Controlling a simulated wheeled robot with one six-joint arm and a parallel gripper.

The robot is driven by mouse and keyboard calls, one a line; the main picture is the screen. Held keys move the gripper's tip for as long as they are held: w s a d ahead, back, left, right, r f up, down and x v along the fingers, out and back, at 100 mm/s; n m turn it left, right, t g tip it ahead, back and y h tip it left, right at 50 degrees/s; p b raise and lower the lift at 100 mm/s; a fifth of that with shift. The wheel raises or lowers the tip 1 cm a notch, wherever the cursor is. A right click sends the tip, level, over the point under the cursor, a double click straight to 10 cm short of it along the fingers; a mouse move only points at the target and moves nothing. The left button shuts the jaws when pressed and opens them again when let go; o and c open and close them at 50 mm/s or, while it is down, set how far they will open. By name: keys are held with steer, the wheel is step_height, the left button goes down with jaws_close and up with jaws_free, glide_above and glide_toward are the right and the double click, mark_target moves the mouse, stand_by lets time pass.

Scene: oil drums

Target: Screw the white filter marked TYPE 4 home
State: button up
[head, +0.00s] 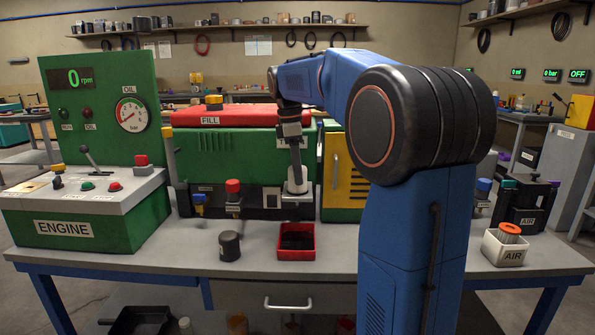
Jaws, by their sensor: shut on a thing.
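My gripper (296,163) points down in front of the green machine (225,157) and is shut on a white cylinder, the filter (297,181). The filter is upright, at the front of the machine beside its dark lower panel (272,198). A white piece (297,195) shows just below the filter. I cannot tell whether the filter is seated on a thread. Any TYPE 4 marking is too small to read here. My blue arm covers part of the machine's right side.
A red tray (281,254) with dark contents and a black cylinder (229,246) stand on the bench in front. The engine console (75,205) is at left, its display reading 0 rpm. Blue (199,198) and red (233,187) valve knobs stand left of the filter. A white AIR box (487,251) holds an orange-topped filter (508,231).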

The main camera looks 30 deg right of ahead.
stand_by(0.4)
steer(key=m, duration=0.5)
steer(key=shift+g, duration=0.3)
steer(key=shift+m+y, duration=0.3)
steer(key=shift+m, duration=0.6)
steer(key=m, duration=0.2)
steer(key=shift+m, duration=0.4)
steer(key=shift+m+y, duration=0.4)
steer(key=shift+m, duration=1.3)
steer(key=shift+m, duration=0.7)
steer(key=m, duration=0.5)
steer(key=shift+y, duration=0.3)
